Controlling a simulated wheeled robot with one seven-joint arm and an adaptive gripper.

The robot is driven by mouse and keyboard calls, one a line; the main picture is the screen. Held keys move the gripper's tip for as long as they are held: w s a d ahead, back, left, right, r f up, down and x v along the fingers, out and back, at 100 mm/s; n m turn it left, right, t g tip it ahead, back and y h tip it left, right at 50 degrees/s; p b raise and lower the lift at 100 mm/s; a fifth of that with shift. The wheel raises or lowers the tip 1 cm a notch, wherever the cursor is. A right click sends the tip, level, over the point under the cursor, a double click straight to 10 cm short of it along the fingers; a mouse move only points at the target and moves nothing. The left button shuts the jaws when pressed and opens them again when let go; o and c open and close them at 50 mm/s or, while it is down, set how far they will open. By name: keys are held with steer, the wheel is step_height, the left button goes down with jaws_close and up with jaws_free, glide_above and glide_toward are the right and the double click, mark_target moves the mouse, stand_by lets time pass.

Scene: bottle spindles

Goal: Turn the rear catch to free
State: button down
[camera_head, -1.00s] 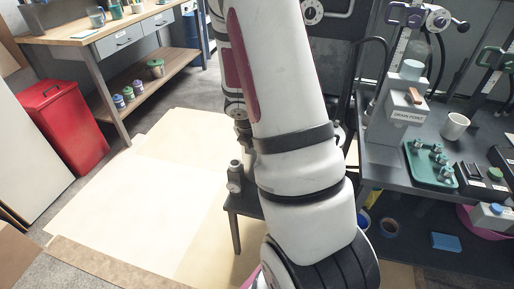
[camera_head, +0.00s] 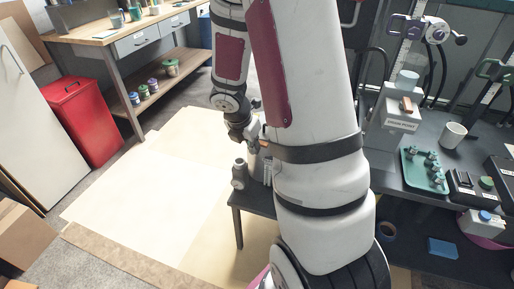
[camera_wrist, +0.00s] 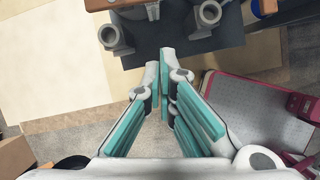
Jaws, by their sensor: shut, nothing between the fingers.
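My gripper (camera_wrist: 165,75) is in the wrist view, its teal-padded fingers drawn together with nothing between them. Beyond the fingertips is a small dark table (camera_wrist: 180,48) bearing two grey hollow-topped fittings, a left one (camera_wrist: 115,37) and a right one (camera_wrist: 207,15). The fingertips appear apart from both. In the head view, the dark table (camera_head: 262,201) is partly behind my arm, with a grey upright fitting (camera_head: 239,173) at its left edge. I cannot tell which part is the rear catch. The fingers are not clear in the head view.
A dark bench on the right holds a drain point block (camera_head: 400,108), a white mug (camera_head: 453,134) and a green tray (camera_head: 409,170). A red bin (camera_head: 82,120) and a wooden workbench (camera_head: 105,36) stand at left. Paper-covered floor (camera_head: 150,190) between is clear.

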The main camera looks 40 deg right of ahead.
steer(key=shift+v, duration=1.1)
steer(key=s+a+r+m+t+p, duration=0.1)
steer(key=s+a+r+m, duration=0.3)
steer(key=r, duration=0.4)
steer(key=s+a+r+m+p, duration=0.1)
steer(key=a+r+m, duration=0.35)
steer(key=r, duration=0.35)
steer(key=s+a+r+m+t+y+p, duration=0.1)
steer(key=s+a+r+m+y, duration=0.1)
steer(key=s+a+r+m, duration=0.3)
steer(key=s+a+r+m+t+y+p, duration=0.1)
steer(key=s+a+r+m+y, duration=0.1)
steer(key=s+a+r+m, duration=0.2)
steer(key=s+a+m, duration=0.3)
steer(key=s+a, duration=0.1)
steer(key=s, duration=0.2)
steer(key=shift+a+r, duration=0.4)
steer(key=shift+w, duration=0.1)
